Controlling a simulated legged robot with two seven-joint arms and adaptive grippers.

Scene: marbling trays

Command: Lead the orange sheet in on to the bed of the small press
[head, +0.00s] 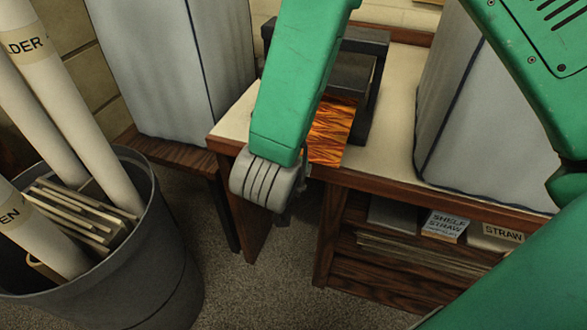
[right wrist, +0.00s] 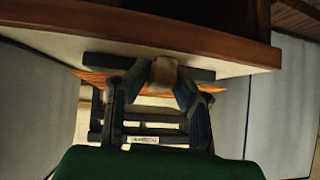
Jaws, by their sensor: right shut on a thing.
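The orange sheet (head: 333,128), with a dark wavy pattern, lies between the small press and the front edge of the bench. Its far end meets the dark plate of the small press (head: 352,75); whether it is on the bed I cannot tell. My right forearm covers its left part. In the right wrist view my right gripper (right wrist: 163,78) is shut, with a small pale piece and a dark bar at its fingertips. Strips of the orange sheet (right wrist: 88,77) show beside the fingers, and the press (right wrist: 140,128) is beyond. My left gripper is out of view.
Grey covered blocks stand left (head: 170,70) and right (head: 470,110) of the press. The bench (head: 395,140) has clear top between press and right block. A bin (head: 140,260) with long rolls stands at the left. Shelves with boxes (head: 445,224) are under the bench.

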